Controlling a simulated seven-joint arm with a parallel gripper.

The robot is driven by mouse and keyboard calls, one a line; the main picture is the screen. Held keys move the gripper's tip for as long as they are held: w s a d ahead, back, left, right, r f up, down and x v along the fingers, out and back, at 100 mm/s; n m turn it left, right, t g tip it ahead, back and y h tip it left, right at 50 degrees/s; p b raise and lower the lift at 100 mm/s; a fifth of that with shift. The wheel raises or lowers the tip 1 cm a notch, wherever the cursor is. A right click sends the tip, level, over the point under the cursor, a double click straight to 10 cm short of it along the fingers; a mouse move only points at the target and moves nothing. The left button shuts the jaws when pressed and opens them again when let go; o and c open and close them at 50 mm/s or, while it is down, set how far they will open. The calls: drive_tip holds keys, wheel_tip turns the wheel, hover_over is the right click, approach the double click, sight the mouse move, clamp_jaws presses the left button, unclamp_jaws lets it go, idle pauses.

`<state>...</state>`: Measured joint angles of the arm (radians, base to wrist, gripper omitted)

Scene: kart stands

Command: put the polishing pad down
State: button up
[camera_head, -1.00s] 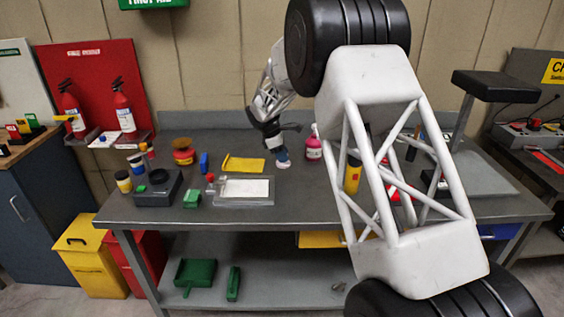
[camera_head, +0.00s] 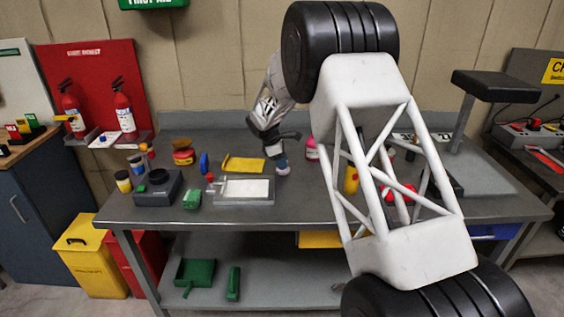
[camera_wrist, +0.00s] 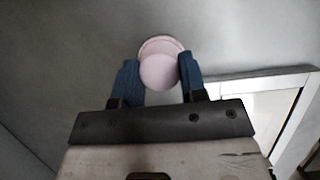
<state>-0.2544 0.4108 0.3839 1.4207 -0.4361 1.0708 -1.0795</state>
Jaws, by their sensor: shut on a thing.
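The polishing pad (camera_wrist: 159,70) is a pale pink round piece, seen from above in the wrist view between the two blue fingertips. My gripper (camera_wrist: 162,80) is shut on it. In the head view my gripper (camera_head: 283,160) is over the back middle of the grey workbench (camera_head: 300,207), with the pale pad (camera_head: 284,172) at its tip. The pad is close to the bench top; I cannot tell whether it touches. My arm hides part of the bench to the right.
A grey tray with a white sheet (camera_head: 262,201) lies just left of and in front of the pad. A yellow item (camera_head: 242,164) lies to its left, and a pink bottle (camera_head: 312,150) stands to its right. The bench in front of the pad looks clear.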

drive_tip(key=shift+f, duration=0.15)
drive_tip(key=o, duration=0.8)
drive_tip(key=v, duration=1.2)
drive_tip(key=shift+s+d+r, duration=0.1)
drive_tip(key=shift+r, duration=0.15)
idle(0.5)
